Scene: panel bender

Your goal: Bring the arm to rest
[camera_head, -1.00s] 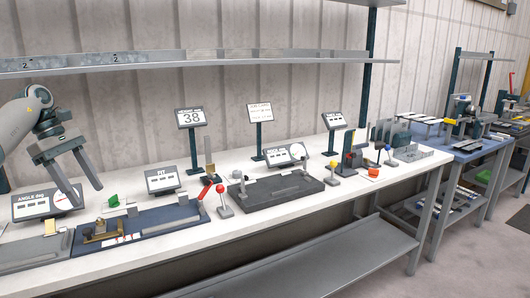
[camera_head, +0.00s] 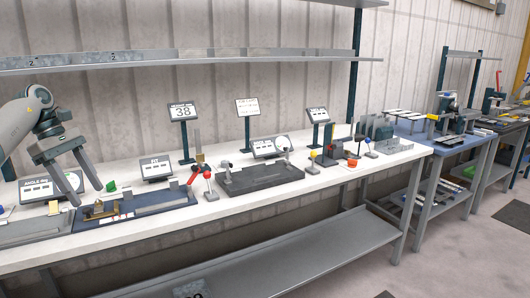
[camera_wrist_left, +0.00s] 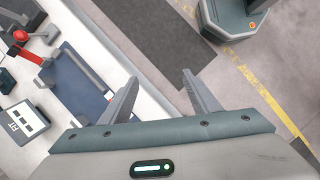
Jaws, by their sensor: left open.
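My left gripper (camera_head: 85,184) comes in from the left in the head view, above the left end of the white workbench (camera_head: 330,176). Its two fingers are spread with nothing between them. In the left wrist view the open fingers (camera_wrist_left: 160,100) point out past the bench edge, with grey floor between them. Below and beside the gripper in the head view is a blue fixture plate (camera_head: 150,202) with a brass-coloured part (camera_head: 98,210) on it. My right gripper is in neither view.
A red-handled lever (camera_head: 194,174), a dark fixture tray (camera_head: 262,180) and several small displays stand along the bench. A metal shelf (camera_head: 180,58) runs above, and a lower shelf (camera_head: 270,258) below. A blue table (camera_head: 455,152) stands at the right.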

